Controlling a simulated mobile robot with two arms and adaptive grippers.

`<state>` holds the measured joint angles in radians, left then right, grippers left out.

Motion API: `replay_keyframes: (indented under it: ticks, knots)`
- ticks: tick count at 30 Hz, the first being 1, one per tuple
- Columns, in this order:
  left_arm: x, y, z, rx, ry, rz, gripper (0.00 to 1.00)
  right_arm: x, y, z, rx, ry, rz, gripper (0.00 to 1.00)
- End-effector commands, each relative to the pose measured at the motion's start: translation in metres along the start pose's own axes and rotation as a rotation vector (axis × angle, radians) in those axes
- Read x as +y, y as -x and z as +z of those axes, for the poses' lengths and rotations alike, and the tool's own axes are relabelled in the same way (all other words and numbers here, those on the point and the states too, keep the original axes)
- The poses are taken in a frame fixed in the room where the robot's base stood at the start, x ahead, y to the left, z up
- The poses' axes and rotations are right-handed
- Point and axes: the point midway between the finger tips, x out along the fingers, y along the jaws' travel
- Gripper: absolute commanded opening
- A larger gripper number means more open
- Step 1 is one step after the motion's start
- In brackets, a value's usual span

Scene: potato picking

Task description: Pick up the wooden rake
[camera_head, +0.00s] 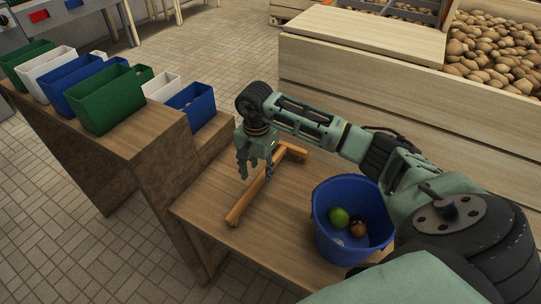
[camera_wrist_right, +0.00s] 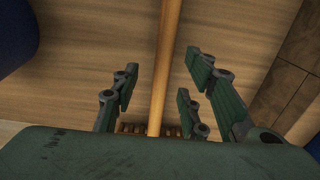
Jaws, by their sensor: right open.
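The wooden rake (camera_head: 245,199) lies on the wooden table. Its handle points toward the near left edge and its head (camera_head: 292,151) is at the far end. My right gripper (camera_head: 257,170) is over the handle, fingers pointing down, and is open. In the right wrist view, the rake handle (camera_wrist_right: 165,60) runs between the spread fingers of the right gripper (camera_wrist_right: 161,78) with room on both sides. The toothed head (camera_wrist_right: 140,128) shows partly behind the palm. I cannot tell the exact height of the fingers above the table. My left gripper is not in view.
A blue bucket (camera_head: 325,224) with a green ball-like item and potatoes stands right of the rake on the table (camera_head: 213,190). Green, white and blue bins (camera_head: 107,106) line the bench at left. A wooden crate (camera_head: 330,82) of potatoes is behind.

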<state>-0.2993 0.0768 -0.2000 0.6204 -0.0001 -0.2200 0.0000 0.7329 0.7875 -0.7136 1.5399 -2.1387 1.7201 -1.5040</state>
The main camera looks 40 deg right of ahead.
Motion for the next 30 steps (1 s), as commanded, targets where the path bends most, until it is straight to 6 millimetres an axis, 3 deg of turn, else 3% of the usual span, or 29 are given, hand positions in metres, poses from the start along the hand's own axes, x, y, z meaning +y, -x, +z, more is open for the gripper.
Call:
replay_keyframes:
  ticks: [12, 21, 30]
  knots:
    - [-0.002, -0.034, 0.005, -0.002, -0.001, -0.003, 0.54, -0.004, -0.056, 0.0, -0.006, 0.0, -0.002, 0.41]
    - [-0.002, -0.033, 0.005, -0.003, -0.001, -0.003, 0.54, -0.004, -0.058, -0.001, -0.003, -0.001, -0.004, 0.4]
    - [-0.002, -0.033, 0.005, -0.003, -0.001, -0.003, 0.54, -0.004, -0.058, -0.001, -0.003, -0.001, -0.004, 0.14]
